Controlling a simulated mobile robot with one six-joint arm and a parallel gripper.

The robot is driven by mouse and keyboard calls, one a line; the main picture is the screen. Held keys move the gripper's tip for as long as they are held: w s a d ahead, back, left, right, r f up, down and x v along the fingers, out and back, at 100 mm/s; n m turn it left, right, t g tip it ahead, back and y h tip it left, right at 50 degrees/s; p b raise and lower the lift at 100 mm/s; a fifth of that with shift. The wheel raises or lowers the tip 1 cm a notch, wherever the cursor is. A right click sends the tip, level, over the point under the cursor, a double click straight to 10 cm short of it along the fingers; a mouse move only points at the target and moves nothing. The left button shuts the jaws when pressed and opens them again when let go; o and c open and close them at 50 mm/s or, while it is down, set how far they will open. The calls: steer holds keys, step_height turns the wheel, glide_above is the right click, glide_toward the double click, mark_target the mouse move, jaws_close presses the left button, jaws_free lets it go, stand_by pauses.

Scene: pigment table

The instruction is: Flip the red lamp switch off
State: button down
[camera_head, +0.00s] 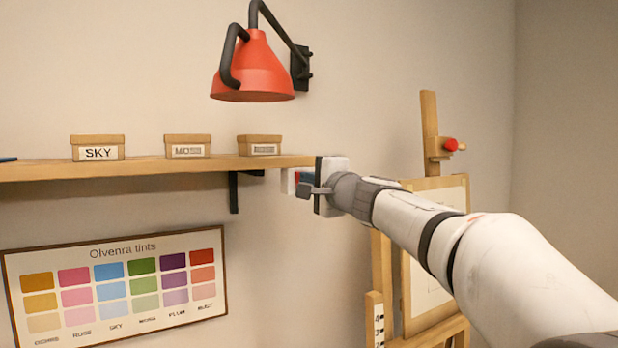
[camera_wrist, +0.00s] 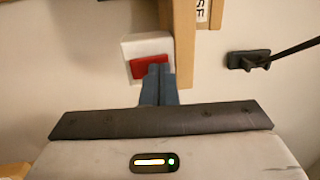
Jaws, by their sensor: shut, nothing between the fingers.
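The red lamp switch (camera_wrist: 150,67) is a red rocker on a white wall plate (camera_wrist: 133,48), near the top middle of the wrist view. The fingertips overlap the rocker's lower right part in that view. I cannot tell whether they touch it. The red lamp (camera_head: 253,70) hangs on the wall above the shelf.
The wooden shelf (camera_head: 200,164) runs close beside the switch and carries small labelled boxes, including a SKY box (camera_head: 98,148). A black bracket (camera_head: 234,190) is under it. A tint chart (camera_head: 118,240) hangs lower left. An easel (camera_head: 408,290) stands at the right, behind my arm.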

steer(key=r+b+v, duration=0.3)
steer(key=v, duration=1)
steer(key=shift+s, duration=0.4)
steer(key=shift+d, duration=0.1)
steer(key=s+d+f+n+g+h, duration=0.25)
steer(key=s+f, duration=0.25)
steer(key=f, duration=0.6)
steer(key=s+d+f+n+g+h, duration=0.2)
steer(key=s+f+n+g, duration=0.15)
steer(key=f, duration=0.75)
steer(key=s+d+f+n+g+h, duration=0.25)
steer(key=s+f, duration=0.35)
steer(key=f, duration=0.5)
steer(key=s+d+f+n+g+h, duration=0.2)
steer(key=s+d+f, duration=0.4)
steer(key=s+f, duration=0.4)
steer(key=shift+d+f+g+h, duration=0.25)
steer(key=shift+f+g+h, duration=0.5)
steer(key=shift+h, duration=0.25)
steer(key=shift+s, duration=0.1)
